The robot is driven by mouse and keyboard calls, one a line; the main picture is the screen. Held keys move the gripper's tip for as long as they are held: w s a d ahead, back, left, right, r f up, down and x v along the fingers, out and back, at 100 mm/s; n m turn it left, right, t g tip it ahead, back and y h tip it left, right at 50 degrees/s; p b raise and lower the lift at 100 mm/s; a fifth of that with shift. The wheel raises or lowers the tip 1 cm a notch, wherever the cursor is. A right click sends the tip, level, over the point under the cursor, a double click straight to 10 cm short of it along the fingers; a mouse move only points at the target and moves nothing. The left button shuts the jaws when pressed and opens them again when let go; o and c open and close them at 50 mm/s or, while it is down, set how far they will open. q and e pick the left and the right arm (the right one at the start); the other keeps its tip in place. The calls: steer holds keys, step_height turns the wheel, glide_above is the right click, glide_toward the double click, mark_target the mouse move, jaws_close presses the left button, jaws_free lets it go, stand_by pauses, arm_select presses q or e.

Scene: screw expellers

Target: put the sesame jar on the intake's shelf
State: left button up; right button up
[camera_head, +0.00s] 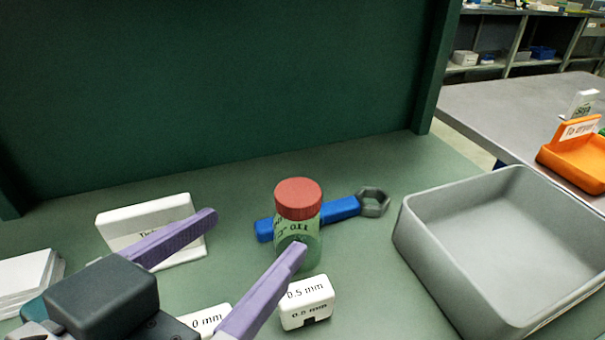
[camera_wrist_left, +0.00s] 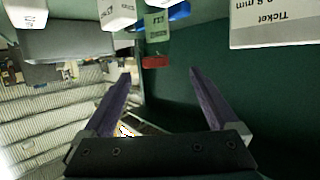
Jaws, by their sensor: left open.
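A greenish glass jar with a red lid (camera_head: 298,198) stands upright on the green work surface. Its label is partly covered by a finger, and I cannot read it in full. The jar also shows upside down at the top of the left wrist view (camera_wrist_left: 157,24). My left gripper (camera_head: 257,232) is open, with purple fingers spread. One fingertip overlaps the jar's lower front in the head view; whether it touches is unclear. In the left wrist view the lid lies just beyond the gap between the fingertips (camera_wrist_left: 159,72). I cannot identify the intake's shelf. My right gripper is out of view.
A blue-handled ring wrench (camera_head: 340,209) lies behind the jar. A white "0.5 mm" block (camera_head: 307,303) stands in front of it. A white ticket holder (camera_head: 118,226) is left. A grey bin (camera_head: 490,245) stands right. A dark green panel (camera_head: 220,80) closes the back.

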mark_target(287, 210)
arm_select(q)
steer(key=x, duration=0.4)
steer(key=shift+w+d+b, duration=0.2)
steer(key=shift+d+b, duration=0.05)
steer(key=shift+b, duration=0.05)
steer(key=x, duration=0.2)
steer(key=b+x, duration=0.1)
steer(key=x, duration=0.2)
steer(key=shift+d, duration=0.35)
steer(key=shift+r, duration=0.1)
jaws_close()
